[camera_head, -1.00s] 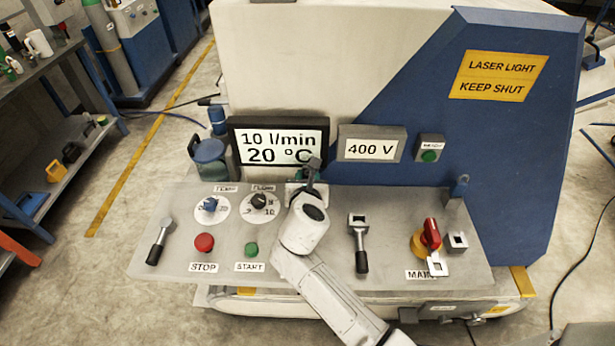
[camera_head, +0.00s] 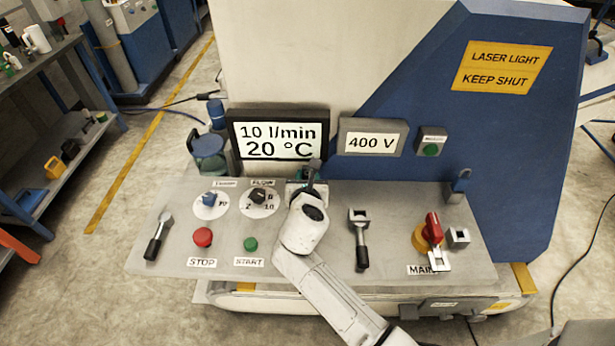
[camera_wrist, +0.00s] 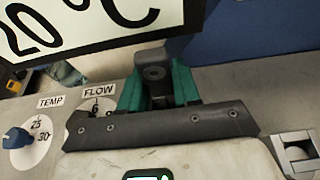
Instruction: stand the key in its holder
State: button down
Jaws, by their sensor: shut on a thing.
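My gripper (camera_head: 308,183) is above the back middle of the sloping grey panel, below the screen. A small grey square block with a dark opening (camera_head: 459,237), at the panel's right, may be the holder; I cannot tell for certain.
A square-headed tool with a black handle (camera_head: 359,240) lies right of my arm, another tool (camera_head: 158,235) far left. The red main switch (camera_head: 433,228) stands beside the square block. Dials and buttons lie left; the screen (camera_head: 278,143) rises behind.

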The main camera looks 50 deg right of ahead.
jog(key=shift+f+b, duration=0.4)
jog(key=shift+f, duration=0.35)
jog(key=c, duration=0.7)
grip_release()
jog(key=shift+c, duration=0.2)
jog(key=v, duration=1)
jog(key=shift+s+a+b, duration=0.25)
jog(key=shift+a+b, duration=0.05)
jog(key=shift+r, duration=0.1)
